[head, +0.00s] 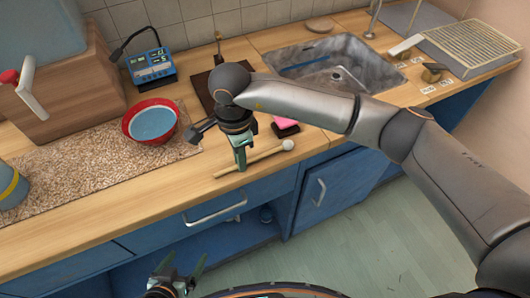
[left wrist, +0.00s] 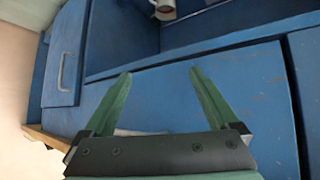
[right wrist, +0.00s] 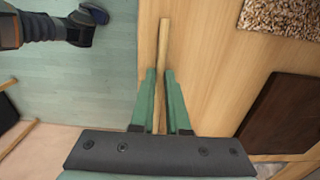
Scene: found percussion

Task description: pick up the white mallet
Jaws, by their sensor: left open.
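The white mallet (head: 263,156) has a thin wooden handle and a small round white head (head: 288,145). It lies at the counter's front edge, head to the right in the head view. My right gripper (head: 241,162) points down on the handle, left of the head. In the right wrist view, the fingers (right wrist: 161,78) are close together on both sides of the handle (right wrist: 164,45) and seem to touch it. The head is hidden there. I cannot tell whether the mallet is off the counter. My left gripper (head: 185,258) is open and empty, low in front of the blue cabinets (left wrist: 250,85).
A red bowl (head: 151,120) stands on a speckled mat (head: 90,165) to the left. A sink (head: 310,56) is behind.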

